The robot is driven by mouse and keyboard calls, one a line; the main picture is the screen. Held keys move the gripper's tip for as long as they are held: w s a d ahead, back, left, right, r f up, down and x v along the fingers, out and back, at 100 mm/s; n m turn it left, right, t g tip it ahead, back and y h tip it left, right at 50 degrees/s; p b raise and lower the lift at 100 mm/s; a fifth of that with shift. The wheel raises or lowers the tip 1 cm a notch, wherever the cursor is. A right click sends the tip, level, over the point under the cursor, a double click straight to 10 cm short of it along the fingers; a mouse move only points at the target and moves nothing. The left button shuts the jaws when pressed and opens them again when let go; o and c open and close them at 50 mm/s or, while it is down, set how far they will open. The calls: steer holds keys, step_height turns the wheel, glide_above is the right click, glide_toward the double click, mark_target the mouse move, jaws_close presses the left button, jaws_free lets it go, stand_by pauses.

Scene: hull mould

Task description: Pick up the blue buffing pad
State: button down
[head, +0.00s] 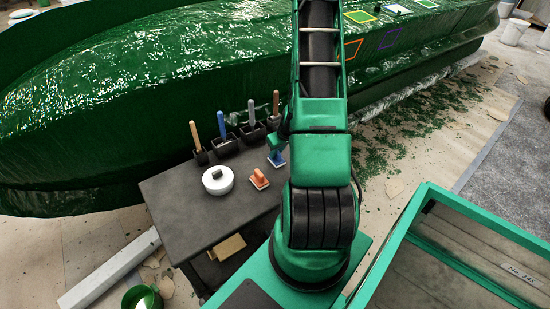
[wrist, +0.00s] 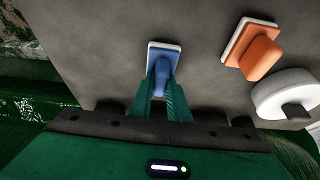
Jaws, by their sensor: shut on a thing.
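The blue buffing pad (head: 277,160) lies on the dark table at its right side, partly hidden by my arm in the head view. It has a white base and a blue handle. In the wrist view the blue pad (wrist: 163,57) sits between the fingers of my gripper (wrist: 165,88), which are shut on its handle. My gripper also shows in the head view (head: 277,146), just above the pad. I cannot tell whether the pad is lifted off the table.
An orange pad (head: 259,179) and a round white container (head: 217,180) with a dark handle stand to the left on the table (head: 185,218). Several wooden, blue and reddish handles stand in dark holders (head: 223,146) along the back edge. The green hull (head: 120,110) lies behind.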

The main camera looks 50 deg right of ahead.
steer(key=shift+r, duration=0.5)
step_height(320, 180, up, 4)
steer(key=shift+f, duration=0.25)
steer(key=w+a+r, duration=0.1)
steer(key=a+r, duration=0.5)
steer(key=a, duration=0.5)
steer(key=shift+a+r, duration=0.25)
steer(key=shift+a, duration=0.1)
